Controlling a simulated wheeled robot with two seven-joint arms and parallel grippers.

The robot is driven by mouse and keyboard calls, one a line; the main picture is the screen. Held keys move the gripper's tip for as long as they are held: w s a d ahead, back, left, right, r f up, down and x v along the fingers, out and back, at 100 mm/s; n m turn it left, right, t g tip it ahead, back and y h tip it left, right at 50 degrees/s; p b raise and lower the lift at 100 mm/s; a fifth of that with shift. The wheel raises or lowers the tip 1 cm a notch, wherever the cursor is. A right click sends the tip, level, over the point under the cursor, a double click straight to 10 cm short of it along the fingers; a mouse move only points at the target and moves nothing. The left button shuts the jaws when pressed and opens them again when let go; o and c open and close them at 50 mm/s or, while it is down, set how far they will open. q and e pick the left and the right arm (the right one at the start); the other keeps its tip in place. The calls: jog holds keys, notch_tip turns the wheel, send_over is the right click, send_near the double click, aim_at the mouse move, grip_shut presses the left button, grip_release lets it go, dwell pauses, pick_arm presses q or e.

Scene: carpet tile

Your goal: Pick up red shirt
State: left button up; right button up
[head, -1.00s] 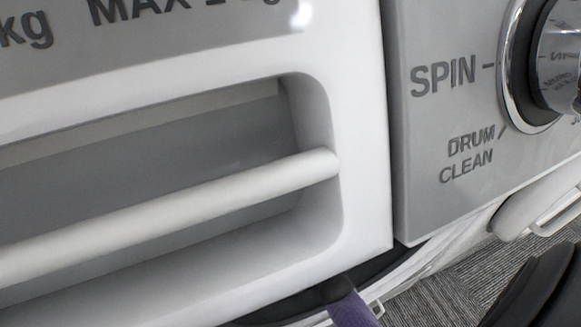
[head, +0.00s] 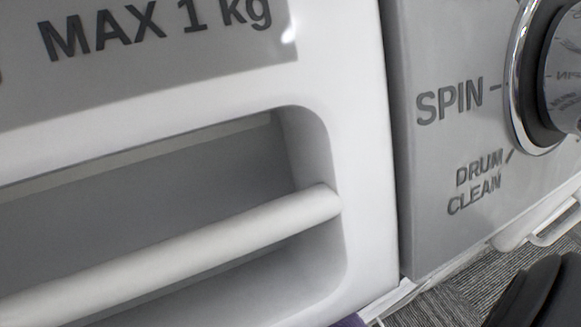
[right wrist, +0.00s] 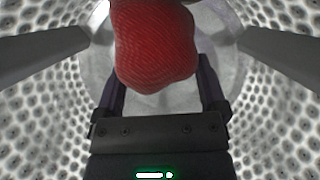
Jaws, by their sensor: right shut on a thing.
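The red shirt (right wrist: 155,40) is a bunched red cloth at the top middle of the right wrist view, inside a washing-machine drum. My right gripper (right wrist: 160,78) is in the drum, with a finger on each side of the cloth, and is shut on it. The upper end of the shirt is cut off by the frame. The shirt does not show in the head view. My left gripper is in neither view.
The perforated drum wall (right wrist: 40,130) surrounds my right gripper closely on both sides. The head view is filled by the washer's white drawer front with a handle bar (head: 200,245) and a grey panel with a dial (head: 560,75). Grey carpet (head: 450,305) shows at lower right.

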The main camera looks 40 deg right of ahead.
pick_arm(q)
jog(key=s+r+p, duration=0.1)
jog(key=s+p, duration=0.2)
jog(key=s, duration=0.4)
pick_arm(e)
notch_tip(320, 180, up, 4)
jog(key=shift+f, duration=0.2)
jog(key=r+p, duration=0.1)
jog(key=r, duration=0.1)
jog(key=r+p, duration=0.2)
jog(key=shift+w+r, duration=0.2)
jog(key=shift+r, duration=0.15)
pick_arm(q)
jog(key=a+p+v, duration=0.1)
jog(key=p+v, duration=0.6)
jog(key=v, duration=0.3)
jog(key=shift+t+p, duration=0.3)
jog(key=shift+p, duration=0.05)
pick_arm(e)
notch_tip(320, 180, up, 10)
jog(key=shift+s, duration=0.25)
